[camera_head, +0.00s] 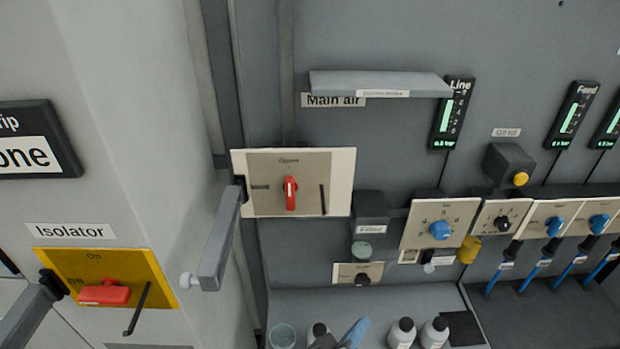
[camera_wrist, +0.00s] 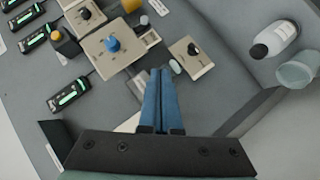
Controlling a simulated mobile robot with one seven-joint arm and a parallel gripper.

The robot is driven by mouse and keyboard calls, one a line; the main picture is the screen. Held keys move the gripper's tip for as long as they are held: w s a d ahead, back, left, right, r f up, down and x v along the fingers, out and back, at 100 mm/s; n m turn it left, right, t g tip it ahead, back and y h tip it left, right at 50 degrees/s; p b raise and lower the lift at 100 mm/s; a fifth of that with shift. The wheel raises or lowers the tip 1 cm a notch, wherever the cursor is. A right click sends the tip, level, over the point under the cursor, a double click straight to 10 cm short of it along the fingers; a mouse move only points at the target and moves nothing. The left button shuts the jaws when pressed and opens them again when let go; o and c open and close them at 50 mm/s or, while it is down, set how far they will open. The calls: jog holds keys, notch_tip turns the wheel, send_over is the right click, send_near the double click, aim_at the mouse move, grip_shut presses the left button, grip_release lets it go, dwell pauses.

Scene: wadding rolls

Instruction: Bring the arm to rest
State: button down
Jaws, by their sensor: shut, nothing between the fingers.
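My gripper (camera_wrist: 160,75) points into the wrist view from below, its two blue fingers lying together with nothing between them. In the head view, the blue fingers of my gripper (camera_head: 359,327) show at the bottom edge, in front of the bench and left of two white bottles. Most of my arm is out of the picture there.
White bottles (camera_head: 402,333) with dark caps and a clear cup (camera_head: 283,336) stand on the bench nearby. A panel with a blue knob (camera_head: 440,230) is on the wall behind.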

jog(key=w+a+r+m+t+y, duration=0.15)
jog(key=w+r+t, duration=0.25)
jog(key=r, duration=1)
jog(key=w+a+r+m+t+y, duration=0.1)
jog(key=w+a+r+m+t, duration=0.2)
jog(key=r, duration=1.1)
jog(key=s+a+r+t+y, duration=0.1)
jog(key=s+r+t, duration=0.2)
jog(key=r, duration=0.7)
jog(key=s+a+r+t+y, duration=0.1)
jog(key=s+r+t+y, duration=0.1)
jog(key=s+r, duration=0.3)
jog(key=s+a+r+t+y, duration=0.1)
jog(key=s+r+t, duration=0.3)
jog(key=r, duration=1)
jog(key=shift+s+a+r+y, duration=0.15)
jog(key=shift+s+r+y, duration=0.15)
jog(key=shift+s+y, duration=0.25)
